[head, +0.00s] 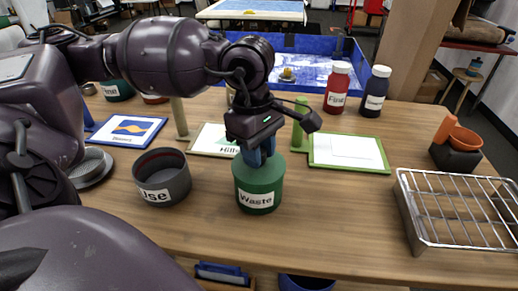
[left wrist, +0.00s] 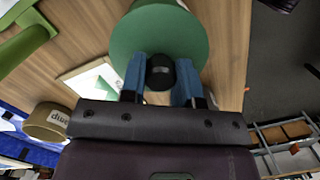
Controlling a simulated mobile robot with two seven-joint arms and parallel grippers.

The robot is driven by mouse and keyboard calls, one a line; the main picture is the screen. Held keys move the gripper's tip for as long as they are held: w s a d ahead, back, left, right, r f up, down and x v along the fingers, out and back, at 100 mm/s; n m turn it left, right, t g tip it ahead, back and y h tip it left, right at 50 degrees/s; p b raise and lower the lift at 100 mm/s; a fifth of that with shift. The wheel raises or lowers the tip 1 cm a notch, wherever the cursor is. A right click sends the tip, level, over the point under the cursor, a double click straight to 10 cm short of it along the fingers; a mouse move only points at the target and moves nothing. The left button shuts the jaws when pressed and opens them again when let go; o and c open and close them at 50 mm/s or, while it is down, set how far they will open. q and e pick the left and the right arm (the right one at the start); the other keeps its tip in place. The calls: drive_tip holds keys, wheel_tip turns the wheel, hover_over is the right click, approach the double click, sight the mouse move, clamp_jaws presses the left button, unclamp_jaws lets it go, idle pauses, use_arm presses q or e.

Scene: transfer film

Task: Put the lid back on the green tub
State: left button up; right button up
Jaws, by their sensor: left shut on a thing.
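The green tub (head: 259,198), labelled "Waste", stands upright on the wooden table in the middle of the head view. Its round green lid (left wrist: 158,38) shows in the left wrist view, with a black knob (left wrist: 161,72) in its middle. My left gripper (head: 259,157) points down over the tub's top. Its blue fingers (left wrist: 160,84) are shut on the knob, one on each side. The lid appears to be at the tub's rim, but I cannot tell whether it is fully seated. My right gripper is not in view.
A dark grey open pot (head: 163,187) labelled "Use" stands left of the tub. A wire rack (head: 462,207) lies at the right. A green-framed board (head: 347,151), a red bottle (head: 337,88) and a dark blue bottle (head: 375,92) are behind. The table between tub and rack is clear.

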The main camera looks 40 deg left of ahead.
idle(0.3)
use_arm(q)
drive_tip(key=o, duration=1.5)
drive_tip(key=shift+c, duration=0.2)
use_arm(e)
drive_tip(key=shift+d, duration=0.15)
use_arm(q)
drive_tip(key=shift+r, duration=0.35)
drive_tip(key=shift+r+p, duration=0.9)
drive_tip(key=shift+r, duration=0.95)
drive_tip(key=shift+r+p, duration=0.5)
drive_tip(key=shift+r, duration=0.8)
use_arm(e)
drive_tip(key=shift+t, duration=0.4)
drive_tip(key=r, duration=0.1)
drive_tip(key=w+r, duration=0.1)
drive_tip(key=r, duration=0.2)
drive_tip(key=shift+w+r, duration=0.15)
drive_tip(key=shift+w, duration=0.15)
use_arm(q)
drive_tip(key=shift+c, duration=0.2)
